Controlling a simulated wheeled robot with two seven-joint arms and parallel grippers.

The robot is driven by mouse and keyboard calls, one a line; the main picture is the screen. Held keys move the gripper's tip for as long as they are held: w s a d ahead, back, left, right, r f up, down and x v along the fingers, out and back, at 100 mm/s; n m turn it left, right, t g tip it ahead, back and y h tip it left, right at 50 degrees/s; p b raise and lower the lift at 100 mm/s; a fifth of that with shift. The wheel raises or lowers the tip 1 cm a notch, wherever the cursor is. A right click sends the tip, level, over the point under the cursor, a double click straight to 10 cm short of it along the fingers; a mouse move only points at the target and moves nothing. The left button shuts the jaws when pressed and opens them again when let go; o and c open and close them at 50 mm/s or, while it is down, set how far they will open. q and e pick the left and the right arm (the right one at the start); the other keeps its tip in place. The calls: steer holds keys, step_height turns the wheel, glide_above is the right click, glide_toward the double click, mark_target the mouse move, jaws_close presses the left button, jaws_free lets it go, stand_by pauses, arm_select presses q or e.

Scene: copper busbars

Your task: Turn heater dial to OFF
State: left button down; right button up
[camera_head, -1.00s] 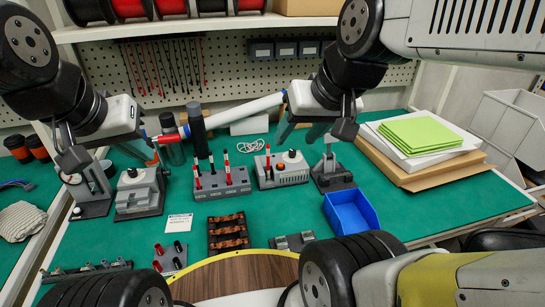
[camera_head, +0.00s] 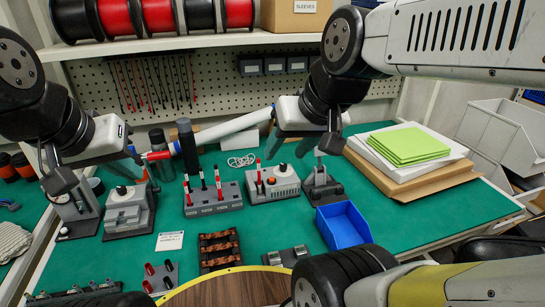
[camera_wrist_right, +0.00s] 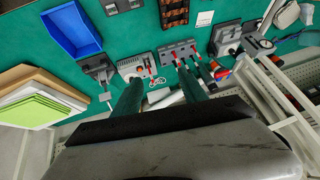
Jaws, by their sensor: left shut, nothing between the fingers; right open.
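The heater box (camera_head: 273,188), grey and white with vent slots, stands on the green bench near the middle. The dial's marking is too small to read. The box also shows in the right wrist view (camera_wrist_right: 133,66). My right gripper (camera_head: 290,145) is above and behind the box, its fingers open and apart. In the right wrist view its two fingers (camera_wrist_right: 160,90) point toward the heater and the block beside it, with nothing between them. My left gripper (camera_head: 140,165) is shut and empty, at the left near the grey press.
A grey block with red-tipped tools (camera_head: 213,200) stands left of the heater; a clamp fixture (camera_head: 321,187) and blue bin (camera_head: 343,226) stand right. A white tube with red and blue bands (camera_head: 225,128) spans between the grippers. Green sheets (camera_head: 409,146) lie at right.

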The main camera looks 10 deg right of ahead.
steer(key=w+d+f+m+h, duration=0.1)
steer(key=w+d+h, duration=0.15)
steer(key=w, duration=0.85)
steer(key=m+g, duration=0.2)
glide_above(283, 165)
steer(key=s, duration=0.3)
step_height(283, 165, down, 23)
steer(key=shift+h, duration=0.35)
steer(key=x, duration=0.7)
steer(key=shift+w+a+f, duration=0.1)
steer(key=shift+a+f, duration=0.15)
steer(key=shift+f, duration=0.05)
jaws_close()
